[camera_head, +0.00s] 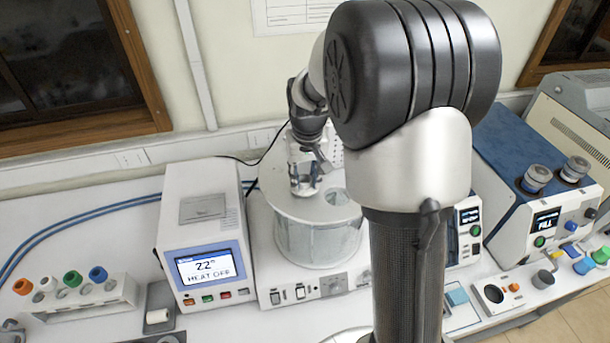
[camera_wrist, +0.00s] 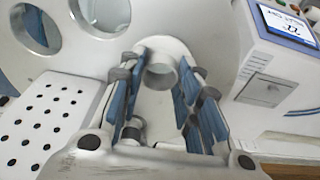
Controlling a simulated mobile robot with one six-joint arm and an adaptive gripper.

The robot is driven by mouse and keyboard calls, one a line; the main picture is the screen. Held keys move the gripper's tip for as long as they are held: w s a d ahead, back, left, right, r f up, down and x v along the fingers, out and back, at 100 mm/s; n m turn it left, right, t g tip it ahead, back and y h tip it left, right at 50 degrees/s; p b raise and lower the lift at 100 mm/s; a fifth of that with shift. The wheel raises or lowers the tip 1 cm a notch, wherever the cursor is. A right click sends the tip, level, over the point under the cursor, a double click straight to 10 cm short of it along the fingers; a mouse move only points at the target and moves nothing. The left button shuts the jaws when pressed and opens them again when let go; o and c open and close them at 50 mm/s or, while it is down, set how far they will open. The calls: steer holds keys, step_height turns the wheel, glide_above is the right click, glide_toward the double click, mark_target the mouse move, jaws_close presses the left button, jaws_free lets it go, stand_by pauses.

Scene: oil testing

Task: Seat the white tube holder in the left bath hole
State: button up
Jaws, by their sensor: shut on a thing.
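My gripper (camera_head: 304,184) is over the left part of the round white lid of the bath (camera_head: 290,207). In the wrist view its blue-padded fingers (camera_wrist: 160,68) are closed on the white tube holder (camera_wrist: 160,76), which has a round ring at its far end. An open bath hole (camera_head: 337,197) shows right of the gripper in the head view. The wrist view, turned about, shows two open holes, one at the left (camera_wrist: 40,29) and one at the top (camera_wrist: 102,14). The gripper hides the lid under the holder, so I cannot tell whether the holder's lower end is in a hole.
A heater unit with a display (camera_head: 205,268) stands close to the left of the bath. A white perforated panel (camera_wrist: 42,122) is near the gripper. A tube rack (camera_head: 95,297) with coloured caps is at far left. A blue-and-white machine (camera_head: 515,185) stands at right.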

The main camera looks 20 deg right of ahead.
steer(key=shift+f+b, duration=0.35)
steer(key=shift+f, duration=0.15)
steer(key=o, duration=0.8)
steer(key=shift+r, duration=0.1)
step_height(320, 180, up, 11)
steer(key=s+p, duration=0.1)
steer(key=p, duration=0.6)
steer(key=shift+s+a, duration=0.2)
steer(key=shift+s, duration=0.15)
